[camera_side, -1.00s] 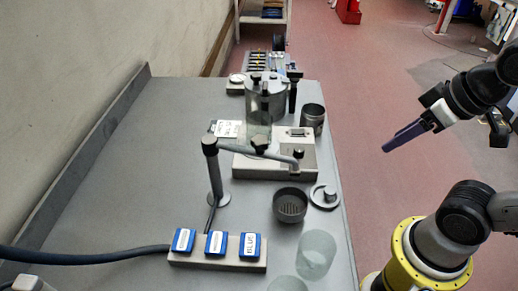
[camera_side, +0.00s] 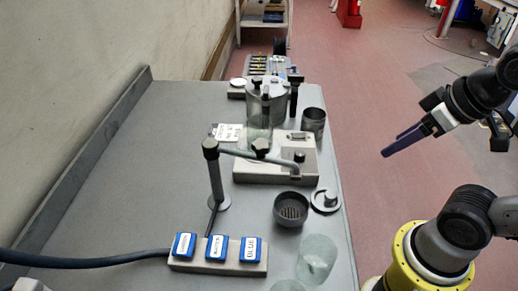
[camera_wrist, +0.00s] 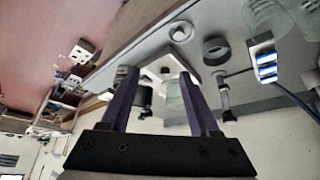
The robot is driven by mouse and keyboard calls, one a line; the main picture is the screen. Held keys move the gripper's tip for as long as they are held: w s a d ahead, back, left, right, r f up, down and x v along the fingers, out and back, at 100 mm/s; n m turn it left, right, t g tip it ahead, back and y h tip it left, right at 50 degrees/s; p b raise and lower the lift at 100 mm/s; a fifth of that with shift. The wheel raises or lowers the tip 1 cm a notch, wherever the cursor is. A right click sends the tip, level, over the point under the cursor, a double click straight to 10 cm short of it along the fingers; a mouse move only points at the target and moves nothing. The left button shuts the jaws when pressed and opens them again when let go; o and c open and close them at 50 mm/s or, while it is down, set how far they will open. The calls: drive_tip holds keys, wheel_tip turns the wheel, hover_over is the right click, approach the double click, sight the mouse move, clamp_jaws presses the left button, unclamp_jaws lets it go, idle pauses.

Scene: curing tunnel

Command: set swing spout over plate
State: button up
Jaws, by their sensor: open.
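The swing spout (camera_side: 235,152) is a grey jointed arm on an upright post (camera_side: 214,178) with a round foot. It reaches right, and its downturned end lies over the front right of a pale, flat-topped unit (camera_side: 275,171), which looks like the plate. A glass vessel (camera_side: 258,130) stands behind the arm's middle joint. My gripper (camera_side: 391,148) has dark purple fingers; it is open, empty and in the air right of the bench, apart from the spout. In the wrist view my gripper (camera_wrist: 158,74) points toward the pale unit (camera_wrist: 170,68); the spout is partly hidden there.
A dark perforated cup (camera_side: 291,209) and a round lid (camera_side: 325,200) sit in front of the unit. A clear beaker (camera_side: 316,258) stands nearer. A blue-button switch block (camera_side: 218,253) with a cable lies at front. A metal can (camera_side: 313,122) stands behind right. Open floor lies right.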

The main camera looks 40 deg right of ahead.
sight(251, 155)
drive_tip(key=shift+o, duration=0.3)
drive_tip(key=w+r+t, duration=0.4)
drive_tip(key=w, duration=0.3)
drive_tip(key=shift+w+a, duration=0.3)
drive_tip(key=shift+a, duration=0.1)
drive_tip(key=w+a+n+t+y, duration=0.2)
drive_tip(key=w+a+t+y, duration=0.25)
drive_tip(key=a+t, duration=0.3)
drive_tip(key=s+a+f+n+g+y, duration=0.1)
drive_tip(key=s+a+f+n+y, duration=0.25)
drive_tip(key=a+f, duration=0.25)
drive_tip(key=x, duration=1.3)
drive_tip(key=shift+a+r, duration=0.15)
drive_tip(key=shift+a, duration=0.1)
clamp_jaws()
